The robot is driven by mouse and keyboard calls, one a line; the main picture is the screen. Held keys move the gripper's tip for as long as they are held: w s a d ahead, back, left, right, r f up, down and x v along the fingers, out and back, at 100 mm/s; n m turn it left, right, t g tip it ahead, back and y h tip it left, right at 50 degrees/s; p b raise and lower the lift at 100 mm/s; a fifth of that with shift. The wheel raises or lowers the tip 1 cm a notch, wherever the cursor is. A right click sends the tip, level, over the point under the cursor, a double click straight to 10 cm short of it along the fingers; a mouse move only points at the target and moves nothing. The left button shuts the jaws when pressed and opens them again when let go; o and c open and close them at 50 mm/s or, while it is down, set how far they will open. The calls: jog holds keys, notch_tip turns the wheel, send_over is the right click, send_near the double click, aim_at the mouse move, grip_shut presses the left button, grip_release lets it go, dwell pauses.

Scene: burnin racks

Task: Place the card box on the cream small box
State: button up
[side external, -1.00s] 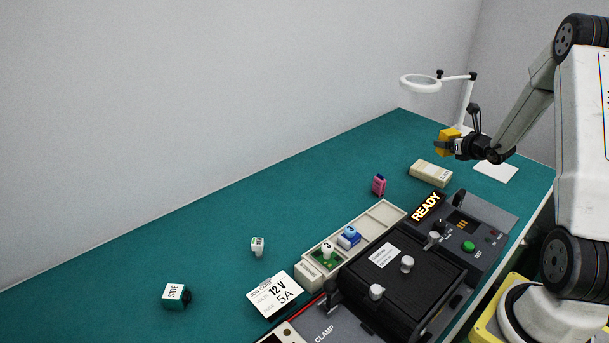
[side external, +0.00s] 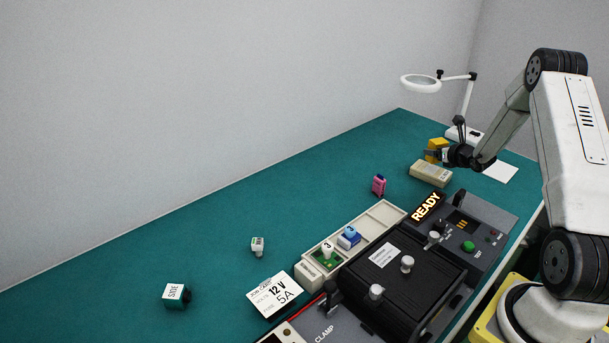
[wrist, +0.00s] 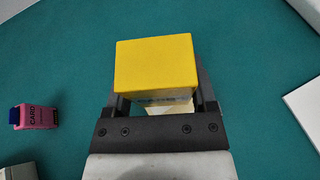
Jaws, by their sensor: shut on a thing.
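My gripper (side external: 441,153) is shut on a yellow box (side external: 437,144), which also fills the middle of the wrist view (wrist: 155,65). The cream small box (side external: 430,175) lies on the teal bench, with a label on its side. The yellow box is over or just behind the far end of the cream box; I cannot tell whether they touch. In the wrist view, part of a cream surface (wrist: 170,108) shows between the fingers, below the yellow box.
A magnifier lamp (side external: 467,100) stands behind my gripper, and a white sheet (side external: 499,172) lies to its right. A cream tray (side external: 385,215) and the black test station (side external: 400,270) are in front. The bench at the left back is clear.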

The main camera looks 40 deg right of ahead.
aim_at(435, 159)
jog(key=shift+w+d+f, duration=0.1)
jog(key=shift+f, duration=1.55)
jog(key=shift+f, duration=0.15)
jog(key=o, duration=1.2)
jog(key=shift+r, duration=0.2)
jog(key=v, duration=1.2)
